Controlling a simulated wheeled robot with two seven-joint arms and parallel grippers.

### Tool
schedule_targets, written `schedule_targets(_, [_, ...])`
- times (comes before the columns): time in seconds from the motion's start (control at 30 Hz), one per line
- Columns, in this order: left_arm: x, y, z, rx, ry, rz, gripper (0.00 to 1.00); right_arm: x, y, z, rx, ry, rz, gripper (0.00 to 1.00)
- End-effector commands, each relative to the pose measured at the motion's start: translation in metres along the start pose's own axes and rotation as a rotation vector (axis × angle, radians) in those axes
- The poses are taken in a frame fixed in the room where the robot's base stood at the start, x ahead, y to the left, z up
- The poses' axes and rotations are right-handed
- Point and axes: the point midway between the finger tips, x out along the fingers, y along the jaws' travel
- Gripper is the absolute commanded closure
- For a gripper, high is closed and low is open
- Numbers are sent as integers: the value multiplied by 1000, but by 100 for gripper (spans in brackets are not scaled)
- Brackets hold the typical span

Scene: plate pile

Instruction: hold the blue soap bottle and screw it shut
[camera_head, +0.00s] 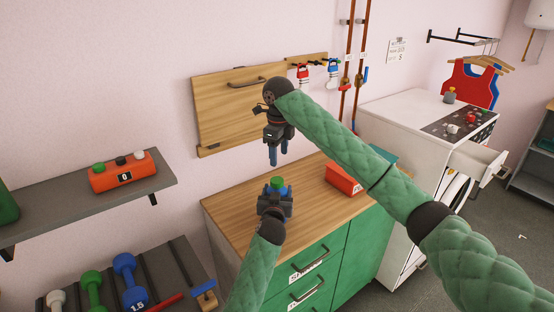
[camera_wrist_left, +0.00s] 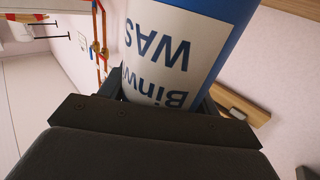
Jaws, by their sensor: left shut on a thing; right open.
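The blue soap bottle (camera_head: 283,190) is upright over the wooden counter, with a green cap (camera_head: 277,181) on top. My left gripper (camera_head: 274,203) is shut on the bottle and hides most of its body. In the left wrist view the blue bottle with its white label (camera_wrist_left: 165,55) sits between the dark fingers. How tightly the cap sits cannot be told. My right gripper (camera_head: 278,152) is open and empty, pointing down above the cap, with a gap between them.
The wooden counter (camera_head: 320,180) has green drawers below and a red box (camera_head: 343,180) at its back right. A grey shelf (camera_head: 60,208) with an orange button box (camera_head: 122,174) is at left. A rack of dumbbells stands below it. A white washing machine (camera_head: 395,125) with an open drawer is at right.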

Motion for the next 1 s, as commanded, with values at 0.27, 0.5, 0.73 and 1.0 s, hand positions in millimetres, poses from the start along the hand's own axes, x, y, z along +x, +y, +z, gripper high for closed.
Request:
schedule_targets(0.27, [0, -1, 1, 1, -1, -1, 100, -40, -22, -11, -9, 53, -105, 44])
schedule_targets(0.5, [0, 0, 1, 0, -1, -1, 100, -47, -25, -17, -146, 96, -123, 44])
schedule_targets(0.73, [0, 0, 1, 0, -1, -1, 100, -44, -24, -19, -409, 120, -104, 44])
schedule_targets(1.0, [0, 0, 1, 0, -1, -1, 100, -36, -21, -20, -809, 141, -63, 44])
